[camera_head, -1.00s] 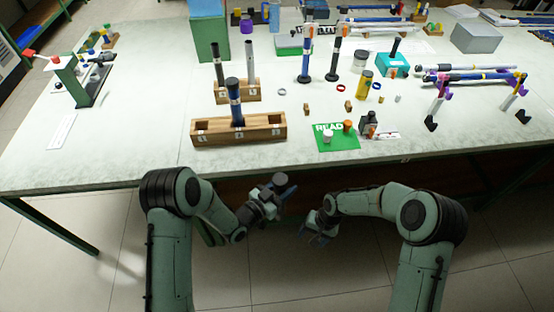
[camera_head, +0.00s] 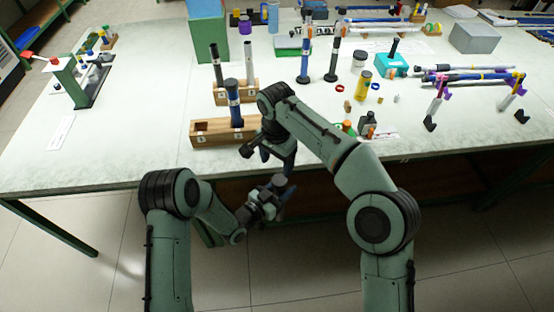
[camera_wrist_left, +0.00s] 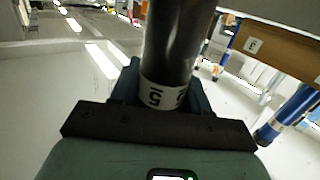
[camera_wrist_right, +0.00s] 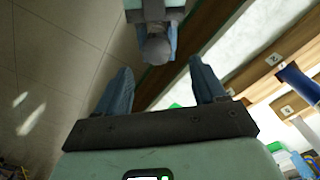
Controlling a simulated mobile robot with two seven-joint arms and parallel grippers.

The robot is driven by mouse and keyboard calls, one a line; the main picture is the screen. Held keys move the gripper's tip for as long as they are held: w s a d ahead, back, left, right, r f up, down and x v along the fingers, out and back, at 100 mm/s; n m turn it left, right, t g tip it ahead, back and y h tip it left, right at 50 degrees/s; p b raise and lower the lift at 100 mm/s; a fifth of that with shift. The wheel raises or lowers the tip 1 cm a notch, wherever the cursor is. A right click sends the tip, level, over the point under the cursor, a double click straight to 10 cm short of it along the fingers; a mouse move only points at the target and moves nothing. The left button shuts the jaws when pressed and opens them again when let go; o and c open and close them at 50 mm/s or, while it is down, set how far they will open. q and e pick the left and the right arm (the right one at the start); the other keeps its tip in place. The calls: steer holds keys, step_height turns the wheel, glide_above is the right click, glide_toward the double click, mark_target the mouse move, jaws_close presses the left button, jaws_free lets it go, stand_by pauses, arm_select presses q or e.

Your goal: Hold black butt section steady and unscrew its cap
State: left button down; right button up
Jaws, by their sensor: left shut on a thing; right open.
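The black butt section (camera_wrist_left: 172,40) stands between the fingers of my left gripper (camera_wrist_left: 165,92) in the left wrist view, with a white label reading 5 near its lower visible part. My left gripper is shut on it, in front of the table edge. In the head view its dark round end (camera_head: 279,180) shows above that gripper. The right wrist view shows a grey rounded end (camera_wrist_right: 155,47) by the left gripper; I cannot tell where the cap joins. My right gripper (camera_wrist_right: 160,88) is open and empty, apart from the section, and in the head view is near the table's front edge.
A wooden rack (camera_head: 205,141) holding a blue tube (camera_head: 234,105) stands near the front edge, close to my right arm. A second rack behind holds two tubes. The floor in front is clear.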

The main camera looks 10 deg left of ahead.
mark_target(276, 180)
step_height(276, 180, down, 8)
steer(key=shift+r, duration=0.1)
stand_by(0.4)
steer(key=c, duration=1.1)
steer(key=n, duration=0.7)
steer(key=shift+s+a+r, duration=0.1)
